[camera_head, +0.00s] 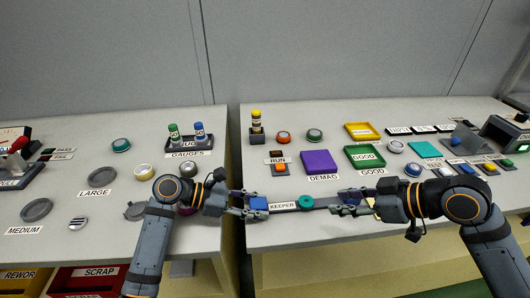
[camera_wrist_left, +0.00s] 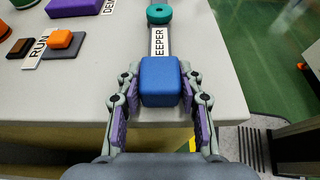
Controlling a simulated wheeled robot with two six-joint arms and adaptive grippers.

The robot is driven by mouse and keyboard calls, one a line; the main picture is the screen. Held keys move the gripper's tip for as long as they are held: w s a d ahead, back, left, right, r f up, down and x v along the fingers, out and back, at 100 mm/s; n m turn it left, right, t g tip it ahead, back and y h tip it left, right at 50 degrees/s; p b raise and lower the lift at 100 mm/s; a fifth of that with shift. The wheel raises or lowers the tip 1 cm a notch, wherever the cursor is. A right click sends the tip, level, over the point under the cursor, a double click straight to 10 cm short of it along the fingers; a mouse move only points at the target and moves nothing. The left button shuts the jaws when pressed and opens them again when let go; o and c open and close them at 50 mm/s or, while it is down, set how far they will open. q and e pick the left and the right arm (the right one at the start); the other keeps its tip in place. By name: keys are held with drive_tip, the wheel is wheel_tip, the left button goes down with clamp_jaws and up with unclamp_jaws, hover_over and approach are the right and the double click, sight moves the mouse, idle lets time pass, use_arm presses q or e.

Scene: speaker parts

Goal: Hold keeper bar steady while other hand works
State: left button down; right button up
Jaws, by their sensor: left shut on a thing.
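A purple block (camera_head: 319,162), a green tray (camera_head: 364,156) and a yellow tray (camera_head: 362,131) lie behind the bar. An orange button (camera_head: 279,168) by the RUN label is close behind the blue block. A gap (camera_head: 234,150) separates the two tables.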

use_arm(q)
drive_tip(key=c, duration=0.8)
unclamp_jaws()
drive_tip(key=shift+o, duration=0.2)
drive_tip(key=shift+a, duration=0.1)
